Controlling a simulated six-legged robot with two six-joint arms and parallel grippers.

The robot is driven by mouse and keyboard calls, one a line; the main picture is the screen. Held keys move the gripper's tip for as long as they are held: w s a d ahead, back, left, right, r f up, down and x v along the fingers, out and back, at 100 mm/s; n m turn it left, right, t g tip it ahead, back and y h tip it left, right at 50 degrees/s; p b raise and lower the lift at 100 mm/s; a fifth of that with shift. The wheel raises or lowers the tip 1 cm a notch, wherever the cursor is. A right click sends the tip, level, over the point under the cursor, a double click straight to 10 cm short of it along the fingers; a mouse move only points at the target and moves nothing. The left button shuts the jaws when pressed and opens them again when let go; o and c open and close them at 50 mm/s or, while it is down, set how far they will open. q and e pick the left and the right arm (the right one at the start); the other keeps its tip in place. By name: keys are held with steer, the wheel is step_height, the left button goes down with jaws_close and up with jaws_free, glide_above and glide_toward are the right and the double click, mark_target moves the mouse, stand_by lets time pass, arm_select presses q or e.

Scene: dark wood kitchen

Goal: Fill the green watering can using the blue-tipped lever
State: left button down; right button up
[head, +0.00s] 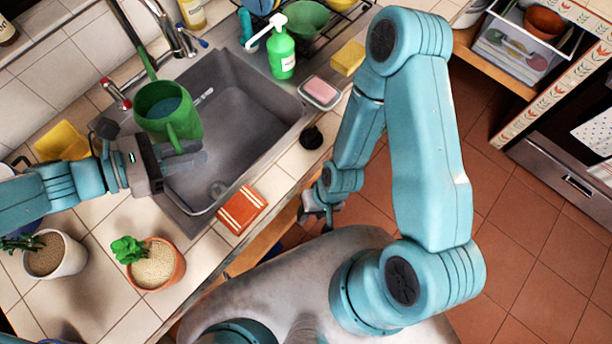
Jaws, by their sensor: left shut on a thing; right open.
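The green watering can (190,126) is held over the left part of the sink (238,118), its open top facing up and its long spout pointing to the upper left. A bluish surface shows inside it; I cannot tell if it is water. My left gripper (182,161) is shut on the can's handle, at the near side. The blue-tipped lever (203,43) is on the right of the chrome faucet (181,40), behind the can and apart from both grippers. My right gripper (320,208) is open and low by the counter's front edge, partly hidden by its arm.
A red-tipped lever (116,94) is left of the can. A green soap bottle (281,55), a pink sponge on a dish (320,91) and a yellow sponge (348,57) are right of the sink.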

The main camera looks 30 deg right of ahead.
mark_target(178, 141)
arm_select(q)
steer(key=shift+r, duration=3.05)
steer(key=shift+s, duration=0.15)
